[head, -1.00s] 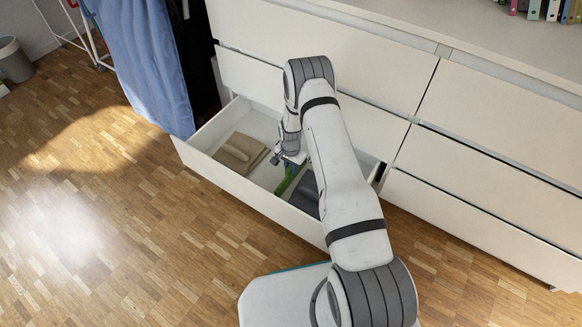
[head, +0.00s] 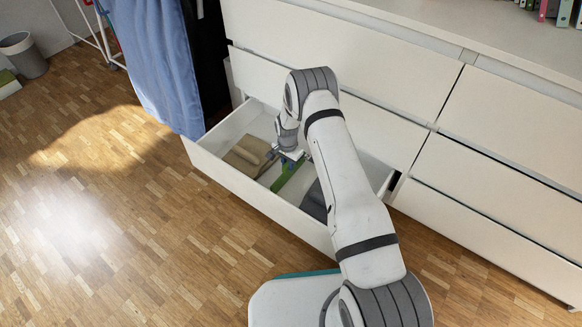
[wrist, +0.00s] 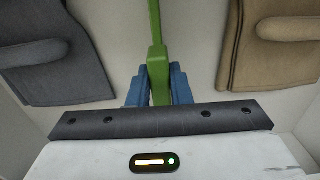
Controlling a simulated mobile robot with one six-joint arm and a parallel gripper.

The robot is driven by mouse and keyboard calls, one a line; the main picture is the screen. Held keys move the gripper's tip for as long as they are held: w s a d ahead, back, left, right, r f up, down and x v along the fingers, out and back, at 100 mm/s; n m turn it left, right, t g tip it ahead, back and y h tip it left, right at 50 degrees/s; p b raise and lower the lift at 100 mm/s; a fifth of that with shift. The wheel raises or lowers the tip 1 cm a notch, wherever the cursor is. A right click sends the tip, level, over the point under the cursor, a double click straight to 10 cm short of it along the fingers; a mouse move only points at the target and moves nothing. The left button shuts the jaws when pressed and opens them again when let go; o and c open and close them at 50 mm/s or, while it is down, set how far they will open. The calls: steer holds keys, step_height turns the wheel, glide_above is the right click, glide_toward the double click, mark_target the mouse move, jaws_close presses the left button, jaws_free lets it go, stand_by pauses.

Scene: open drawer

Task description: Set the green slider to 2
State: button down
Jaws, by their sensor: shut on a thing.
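The green slider (head: 287,177) is a green bar lying across the inside of the open white drawer (head: 236,188), between a beige folded cloth and a dark grey folded cloth. In the wrist view the green slider (wrist: 155,25) runs up from between my blue fingers. My gripper (head: 291,156) is down in the drawer and shut on the slider; it also shows in the wrist view (wrist: 158,88). No number marks are readable. My arm hides part of the drawer's right side.
The beige cloth (head: 248,155) lies left of the slider, close to it. The grey cloth (head: 315,201) lies to the right, partly behind my arm. A blue cloth (head: 155,65) hangs by the drawer's left end. Shut drawers (head: 500,190) are at right.

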steer(key=shift+a, duration=0.15)
steer(key=c, duration=1.3)
jaws_free()
steer(key=shift+s+a, duration=0.1)
steer(key=shift+r+p, duration=1.55)
steer(key=shift+r, duration=2.3)
